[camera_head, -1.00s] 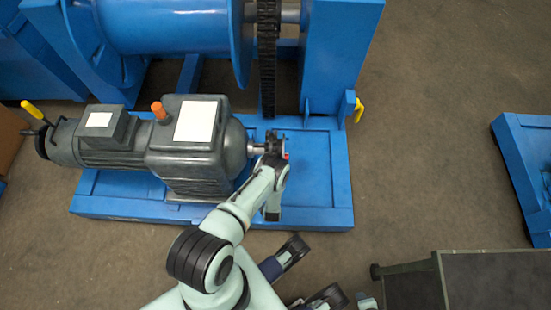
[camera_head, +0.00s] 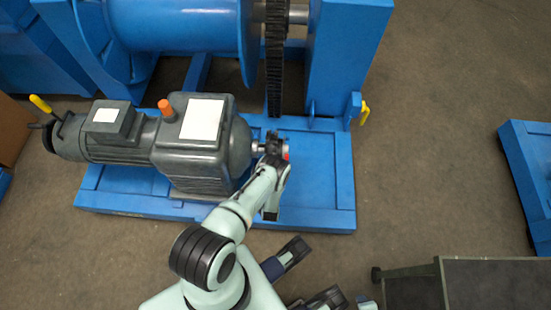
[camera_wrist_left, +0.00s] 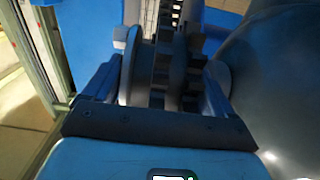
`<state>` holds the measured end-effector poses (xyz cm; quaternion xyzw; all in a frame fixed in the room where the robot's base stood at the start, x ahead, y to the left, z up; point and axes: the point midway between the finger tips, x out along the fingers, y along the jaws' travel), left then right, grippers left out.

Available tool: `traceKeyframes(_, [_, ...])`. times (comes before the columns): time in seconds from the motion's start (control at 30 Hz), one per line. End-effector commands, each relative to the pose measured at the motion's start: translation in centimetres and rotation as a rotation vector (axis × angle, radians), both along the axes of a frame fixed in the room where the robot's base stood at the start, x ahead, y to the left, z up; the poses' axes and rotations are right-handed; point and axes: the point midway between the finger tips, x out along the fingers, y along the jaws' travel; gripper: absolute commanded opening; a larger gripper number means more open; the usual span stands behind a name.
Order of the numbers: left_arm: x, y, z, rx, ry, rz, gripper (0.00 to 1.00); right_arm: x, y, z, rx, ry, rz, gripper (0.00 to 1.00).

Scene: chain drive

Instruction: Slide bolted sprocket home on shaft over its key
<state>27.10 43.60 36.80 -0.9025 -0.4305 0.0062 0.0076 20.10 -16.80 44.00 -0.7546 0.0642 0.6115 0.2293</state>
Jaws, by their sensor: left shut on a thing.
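The sprocket (camera_wrist_left: 167,65) is a toothed metal wheel held between the two blue-sided fingers of my left gripper (camera_wrist_left: 163,85). In the head view my left gripper (camera_head: 274,150) is at the output shaft (camera_head: 257,148) of the grey gearmotor (camera_head: 195,145), and it covers most of the sprocket. A small red spot shows at the gripper's right side. The key is not visible, and I cannot tell how far the sprocket sits on the shaft. Dark parts at the bottom edge look like my other arm, but its jaws are unclear.
The gearmotor stands on a blue base frame (camera_head: 320,200). A black chain (camera_head: 275,70) hangs behind my gripper, between the blue drum (camera_head: 180,25) and a blue pedestal (camera_head: 345,55). A dark cart (camera_head: 500,283) stands at the lower right.

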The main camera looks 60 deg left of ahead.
Motion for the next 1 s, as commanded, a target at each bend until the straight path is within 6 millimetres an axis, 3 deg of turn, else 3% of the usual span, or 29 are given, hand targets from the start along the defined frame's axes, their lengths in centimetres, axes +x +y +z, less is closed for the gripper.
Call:
traceKeyframes(0.03, [0.3, 0.4, 0.9, 0.023, -0.021, -0.001, 0.01, 0.0, 0.0, 0.1, 0.0, 0.0, 0.0, 0.43])
traceKeyframes(1.0, [-1.0, 1.5, 0.9, 0.023, -0.02, 0.0, 0.01, 0.0, 0.0, 0.4, 0.001, -0.001, 0.0, 0.43])
